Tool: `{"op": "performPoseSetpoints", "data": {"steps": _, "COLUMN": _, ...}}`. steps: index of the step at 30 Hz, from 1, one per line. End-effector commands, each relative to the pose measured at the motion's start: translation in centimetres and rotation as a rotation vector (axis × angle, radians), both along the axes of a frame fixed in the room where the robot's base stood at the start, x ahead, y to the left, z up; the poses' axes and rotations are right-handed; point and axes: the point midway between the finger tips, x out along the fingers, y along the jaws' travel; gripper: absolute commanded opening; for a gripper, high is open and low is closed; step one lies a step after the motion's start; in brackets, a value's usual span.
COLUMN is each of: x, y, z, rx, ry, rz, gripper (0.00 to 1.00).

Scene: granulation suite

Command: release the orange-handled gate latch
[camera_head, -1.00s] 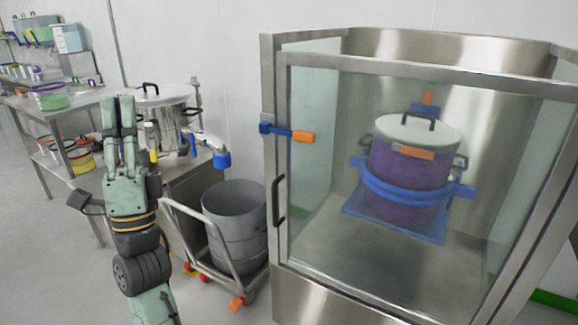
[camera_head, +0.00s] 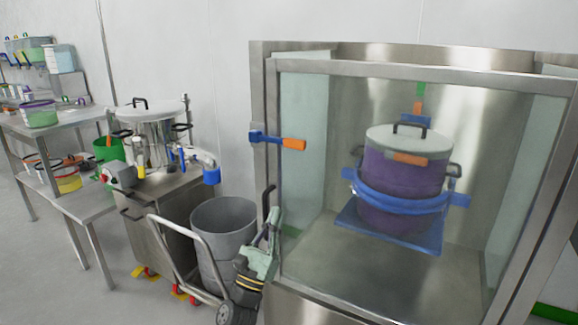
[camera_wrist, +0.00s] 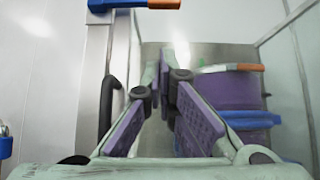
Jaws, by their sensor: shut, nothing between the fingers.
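The gate latch (camera_head: 276,140) is a blue bar with an orange handle (camera_head: 293,144). It lies nearly level across the left post and door frame of the glazed steel enclosure. In the wrist view the orange handle (camera_wrist: 164,4) shows at the top edge, cut off by the frame. My gripper (camera_head: 274,213) is below the latch, near the black door handle (camera_head: 268,203), and apart from the latch. It is shut and empty, with its fingers pointing up in the head view. In the wrist view its purple-padded fingers (camera_wrist: 165,58) are below the latch.
Inside the enclosure (camera_head: 420,70), a purple lidded drum (camera_head: 400,178) sits in a blue cradle. Left of it are a grey bin (camera_head: 222,222) on a trolley, a steel pot (camera_head: 150,130) on a cabinet, and a bench (camera_head: 82,195). Open floor lies at lower left.

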Motion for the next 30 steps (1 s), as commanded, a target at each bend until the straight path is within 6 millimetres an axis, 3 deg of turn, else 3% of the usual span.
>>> {"op": "performPoseSetpoints", "data": {"steps": 8, "x": 1.3, "y": -0.9, "z": 1.8, "rx": 0.0, "ry": 0.0, "rz": -0.004, "gripper": 0.0}}
{"op": "performPoseSetpoints", "data": {"steps": 20, "x": 6.3, "y": -4.0, "z": 7.8, "rx": -0.001, "ry": 0.0, "rz": -0.005, "gripper": 0.0}}
{"op": "performPoseSetpoints", "data": {"steps": 24, "x": 6.0, "y": -3.6, "z": 10.0, "rx": -0.002, "ry": -0.001, "rz": 0.001, "gripper": 0.0}}
{"op": "performPoseSetpoints", "data": {"steps": 30, "x": 6.0, "y": -3.6, "z": 11.1, "rx": -0.003, "ry": 0.0, "rz": 0.0, "gripper": 0.0}}
